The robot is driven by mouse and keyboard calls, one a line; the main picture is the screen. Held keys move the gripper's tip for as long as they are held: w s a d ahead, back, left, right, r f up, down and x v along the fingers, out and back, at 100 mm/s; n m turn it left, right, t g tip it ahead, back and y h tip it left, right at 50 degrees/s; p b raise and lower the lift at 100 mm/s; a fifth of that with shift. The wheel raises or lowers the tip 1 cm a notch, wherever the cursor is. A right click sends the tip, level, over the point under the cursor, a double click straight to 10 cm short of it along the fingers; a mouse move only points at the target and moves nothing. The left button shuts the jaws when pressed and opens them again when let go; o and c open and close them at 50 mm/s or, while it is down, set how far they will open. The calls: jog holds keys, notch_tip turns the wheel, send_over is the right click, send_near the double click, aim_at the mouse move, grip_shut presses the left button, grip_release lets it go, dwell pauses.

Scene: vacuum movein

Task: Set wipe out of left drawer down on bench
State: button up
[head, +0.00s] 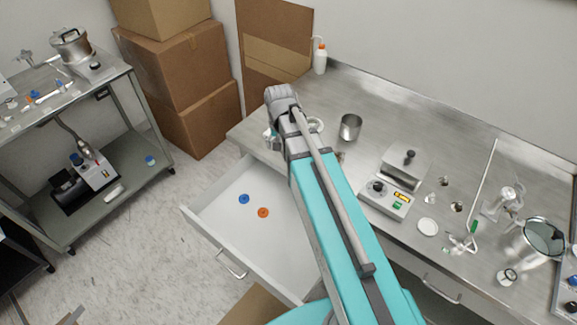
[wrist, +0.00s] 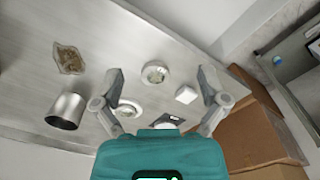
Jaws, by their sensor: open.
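The left drawer (head: 222,205) stands open under the bench (head: 425,120). On its visible floor lie a blue disc (head: 244,199) and an orange disc (head: 263,212); I see no wipe there, and my arm covers part of the drawer's right side. A crumpled, brownish, see-through piece (wrist: 68,58) lies on the bench in the wrist view; I cannot tell whether it is the wipe. My gripper (wrist: 160,75) is open and empty above the bench's left end.
A metal cup (wrist: 66,110), a white round piece (wrist: 155,73), a white ring (wrist: 128,108) and a small white block (wrist: 186,94) are near my gripper on the bench. A hotplate-like device (head: 388,195) stands farther right. Cardboard boxes (head: 180,65) stand left of the bench.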

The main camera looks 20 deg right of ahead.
jog(key=s+n, duration=0.3)
jog(key=s, duration=0.6)
jog(key=shift+s+n, duration=0.25)
jog(key=shift+n, duration=0.05)
jog(key=shift+a, duration=0.1)
dwell(0.4)
